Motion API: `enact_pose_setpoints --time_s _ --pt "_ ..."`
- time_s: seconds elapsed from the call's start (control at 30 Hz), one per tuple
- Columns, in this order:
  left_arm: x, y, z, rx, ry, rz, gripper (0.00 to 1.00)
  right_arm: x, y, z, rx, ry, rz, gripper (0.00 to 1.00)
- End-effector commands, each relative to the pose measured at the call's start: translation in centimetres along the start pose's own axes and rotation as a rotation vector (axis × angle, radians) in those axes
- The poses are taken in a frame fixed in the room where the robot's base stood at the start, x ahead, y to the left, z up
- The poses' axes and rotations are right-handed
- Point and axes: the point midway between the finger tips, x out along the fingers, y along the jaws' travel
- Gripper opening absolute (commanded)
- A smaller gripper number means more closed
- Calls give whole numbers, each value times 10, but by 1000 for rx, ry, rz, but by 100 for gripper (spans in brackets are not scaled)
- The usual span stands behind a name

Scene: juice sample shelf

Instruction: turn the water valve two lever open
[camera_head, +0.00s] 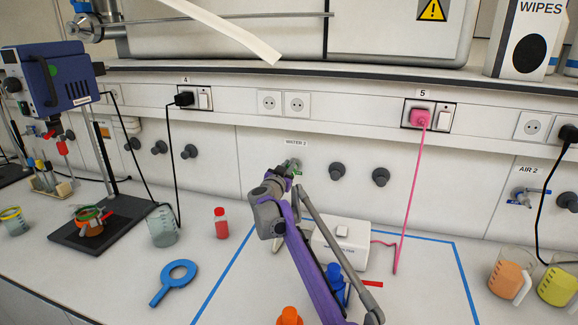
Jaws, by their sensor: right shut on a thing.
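The label "WATER 2" (296,142) is on the white back panel, just above the water valve two (294,162), which shows as a small grey and green fitting. My right arm reaches up from the bottom middle, and my right gripper (290,178) is at this valve, shut on its lever. The gripper and wrist hide most of the lever, so its angle cannot be told. My left gripper is not in view.
An orange-capped item (289,316) is at the bottom. Beakers (511,272) stand right.

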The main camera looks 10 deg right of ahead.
Motion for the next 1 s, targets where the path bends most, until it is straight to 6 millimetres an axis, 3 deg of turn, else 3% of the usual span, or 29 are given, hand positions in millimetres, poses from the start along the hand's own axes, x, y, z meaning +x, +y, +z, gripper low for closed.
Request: enact_pose_setpoints --time_s 0.2,0.23,0.37,0.77,1.0 --pt "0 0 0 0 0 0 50 0 0 0 -1 1 0 0" --pt "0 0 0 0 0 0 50 0 0 0 0 1 0 20" --pt "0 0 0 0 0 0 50 0 0 0 0 1 0 43" --pt "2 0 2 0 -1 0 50 -4 0 0 0 1 -1 44" --pt "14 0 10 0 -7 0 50 -31 0 2 -1 0 -2 44"
